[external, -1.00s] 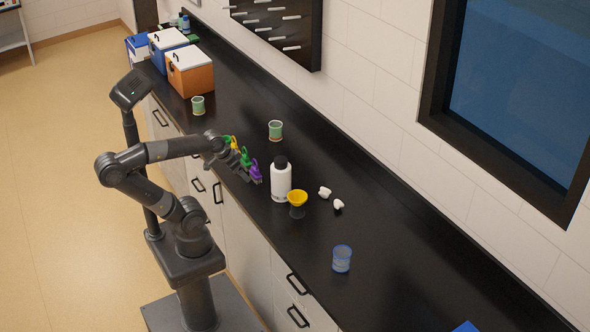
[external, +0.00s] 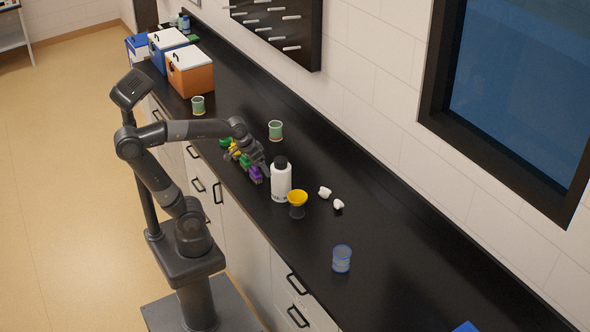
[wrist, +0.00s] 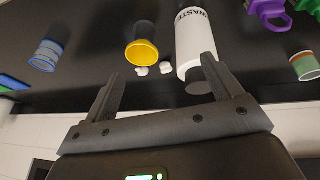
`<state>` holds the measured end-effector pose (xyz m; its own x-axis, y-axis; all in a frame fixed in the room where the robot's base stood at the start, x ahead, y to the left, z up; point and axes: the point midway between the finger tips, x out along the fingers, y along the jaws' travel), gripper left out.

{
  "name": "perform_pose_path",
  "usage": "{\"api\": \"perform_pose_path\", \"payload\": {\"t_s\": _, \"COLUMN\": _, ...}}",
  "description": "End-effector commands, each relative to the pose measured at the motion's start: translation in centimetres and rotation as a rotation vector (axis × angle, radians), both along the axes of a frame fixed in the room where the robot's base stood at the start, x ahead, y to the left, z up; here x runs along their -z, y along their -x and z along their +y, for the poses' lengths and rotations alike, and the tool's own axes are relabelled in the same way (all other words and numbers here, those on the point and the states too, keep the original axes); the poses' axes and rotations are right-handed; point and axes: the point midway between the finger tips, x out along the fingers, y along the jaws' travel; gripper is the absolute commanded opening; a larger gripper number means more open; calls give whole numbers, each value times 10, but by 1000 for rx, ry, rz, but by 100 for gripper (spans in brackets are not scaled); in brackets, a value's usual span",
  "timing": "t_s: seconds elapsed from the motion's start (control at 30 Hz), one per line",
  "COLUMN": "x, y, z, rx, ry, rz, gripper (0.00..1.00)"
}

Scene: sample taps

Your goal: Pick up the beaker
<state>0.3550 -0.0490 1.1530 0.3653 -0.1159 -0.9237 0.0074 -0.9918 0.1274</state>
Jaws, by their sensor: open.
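Three cups that look like beakers stand on the black bench. One is clear with blue bands (external: 342,260), toward the near right end; it shows at the left of the wrist view (wrist: 46,56). A green one (external: 275,131) stands behind the bottle and shows at the right edge of the wrist view (wrist: 305,66). Another green one (external: 198,106) stands near the orange box. My gripper (external: 262,166) is open and empty, above the bench by the coloured taps and the white bottle. In the wrist view my gripper (wrist: 162,72) has nothing between its fingers.
A white bottle (external: 281,182) marked WASTE (wrist: 194,38) stands close to my gripper, with a yellow funnel (external: 297,199) beside it. Coloured taps (external: 245,161) are by the bench's front edge. Two small white pieces (external: 325,193) lie right of the bottle. Bench around the blue-banded beaker is clear.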

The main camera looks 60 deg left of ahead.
Motion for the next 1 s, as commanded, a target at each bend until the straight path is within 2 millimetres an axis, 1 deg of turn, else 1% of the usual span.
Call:
{"api": "perform_pose_path", "payload": {"t_s": 0.03, "x": -3, "y": -14, "z": -14, "rx": 7, "ry": 14, "rz": 29, "gripper": 84}}
{"api": "perform_pose_path", "payload": {"t_s": 0.1, "x": -7, "y": -31, "z": -32, "rx": 3, "ry": 32, "rz": 64, "gripper": 84}}
{"api": "perform_pose_path", "payload": {"t_s": 0.17, "x": -8, "y": -44, "z": -49, "rx": 1, "ry": 45, "rz": 94, "gripper": 84}}
{"api": "perform_pose_path", "payload": {"t_s": 0.27, "x": -9, "y": -66, "z": -80, "rx": -7, "ry": 59, "rz": 145, "gripper": 84}}
{"api": "perform_pose_path", "payload": {"t_s": 0.3, "x": -9, "y": -74, "z": -94, "rx": -10, "ry": 62, "rz": 163, "gripper": 84}}
{"api": "perform_pose_path", "payload": {"t_s": 0.37, "x": -7, "y": -85, "z": -115, "rx": -15, "ry": 62, "rz": 192, "gripper": 84}}
{"api": "perform_pose_path", "payload": {"t_s": 0.4, "x": -5, "y": -92, "z": -130, "rx": -19, "ry": 61, "rz": 210, "gripper": 84}}
{"api": "perform_pose_path", "payload": {"t_s": 0.47, "x": -2, "y": -101, "z": -152, "rx": -26, "ry": 58, "rz": 236, "gripper": 84}}
{"api": "perform_pose_path", "payload": {"t_s": 0.53, "x": 3, "y": -110, "z": -181, "rx": -33, "ry": 51, "rz": 264, "gripper": 84}}
{"api": "perform_pose_path", "payload": {"t_s": 0.63, "x": 14, "y": -118, "z": -224, "rx": -43, "ry": 32, "rz": 301, "gripper": 84}}
{"api": "perform_pose_path", "payload": {"t_s": 0.77, "x": 31, "y": -122, "z": -283, "rx": -55, "ry": 0, "rz": 339, "gripper": 84}}
{"api": "perform_pose_path", "payload": {"t_s": 0.8, "x": 37, "y": -122, "z": -301, "rx": -58, "ry": -12, "rz": 348, "gripper": 84}}
{"api": "perform_pose_path", "payload": {"t_s": 0.87, "x": 47, "y": -119, "z": -328, "rx": -63, "ry": -32, "rz": 360, "gripper": 84}}
{"api": "perform_pose_path", "payload": {"t_s": 0.9, "x": 53, "y": -116, "z": -345, "rx": -66, "ry": -44, "rz": 365, "gripper": 84}}
{"api": "perform_pose_path", "payload": {"t_s": 1.0, "x": 66, "y": -108, "z": -380, "rx": -74, "ry": -70, "rz": 374, "gripper": 84}}
